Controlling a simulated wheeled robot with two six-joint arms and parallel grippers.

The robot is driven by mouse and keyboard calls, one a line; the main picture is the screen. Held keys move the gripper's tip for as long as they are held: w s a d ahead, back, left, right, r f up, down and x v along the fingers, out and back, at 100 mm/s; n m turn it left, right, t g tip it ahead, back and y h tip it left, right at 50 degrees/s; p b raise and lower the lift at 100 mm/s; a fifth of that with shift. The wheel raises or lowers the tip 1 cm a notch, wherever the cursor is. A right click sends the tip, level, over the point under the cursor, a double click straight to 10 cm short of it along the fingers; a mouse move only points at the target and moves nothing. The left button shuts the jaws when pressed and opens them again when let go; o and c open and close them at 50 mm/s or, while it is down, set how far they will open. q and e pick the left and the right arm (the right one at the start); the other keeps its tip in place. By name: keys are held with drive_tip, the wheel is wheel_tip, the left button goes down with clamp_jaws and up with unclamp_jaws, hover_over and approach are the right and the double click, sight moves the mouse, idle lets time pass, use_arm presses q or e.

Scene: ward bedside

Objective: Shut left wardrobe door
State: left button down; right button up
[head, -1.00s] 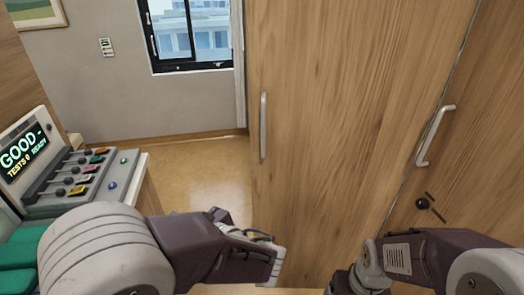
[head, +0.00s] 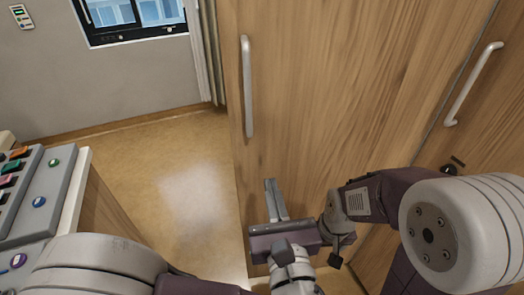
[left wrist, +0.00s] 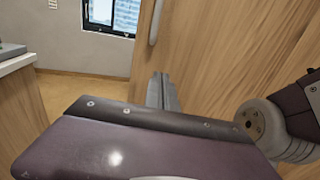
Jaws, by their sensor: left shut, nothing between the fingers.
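The left wardrobe door (head: 340,100) is the wide wood panel in the head view, with a vertical bar handle (head: 247,85) near its left edge. In the left wrist view the door (left wrist: 215,65) fills the right side and part of its handle (left wrist: 155,22) shows at the top. My left gripper (head: 276,198) has its fingers together and empty, in front of the door's lower left part, below and right of the handle. Its fingers also show in the left wrist view (left wrist: 161,88). Whether they touch the door I cannot tell. My right gripper does not show.
My right arm lies across the lower right. A device with coloured controls (head: 30,190) stands at left. Floor (head: 165,180) is free between it and the wardrobe.

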use_arm(q)
approach(262, 138)
drive_tip(key=w, duration=0.7)
drive_tip(key=shift+a, duration=0.4)
